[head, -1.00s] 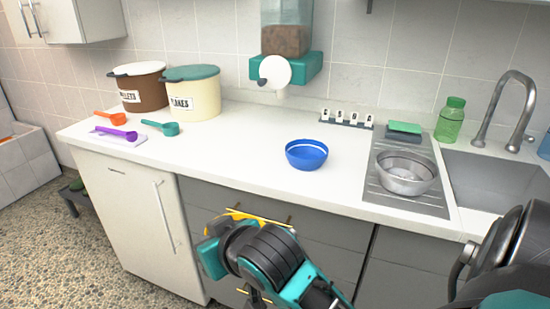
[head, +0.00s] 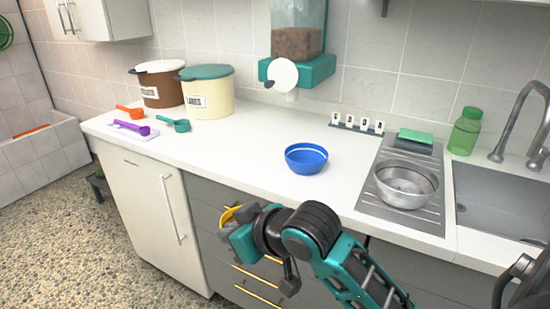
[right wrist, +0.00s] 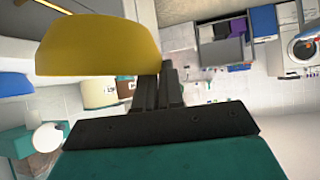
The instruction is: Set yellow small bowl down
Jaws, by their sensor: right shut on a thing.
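The yellow small bowl (right wrist: 98,48) fills the upper left of the right wrist view, at the tips of my right gripper (right wrist: 165,80). My right gripper is shut on it. In the head view only a yellow strip of the bowl (head: 228,214) shows, mostly hidden behind my right gripper (head: 236,216). The bowl is held in front of the grey drawers, off the counter (head: 245,140). My left gripper is not in view.
A blue bowl (head: 306,160) stands mid-counter, and a metal bowl (head: 405,188) sits on the drainer (head: 372,208) beside the sink (head: 500,200). Scoops (head: 174,125) and two canisters (head: 208,98) stand at the left. Counter left of the blue bowl is clear.

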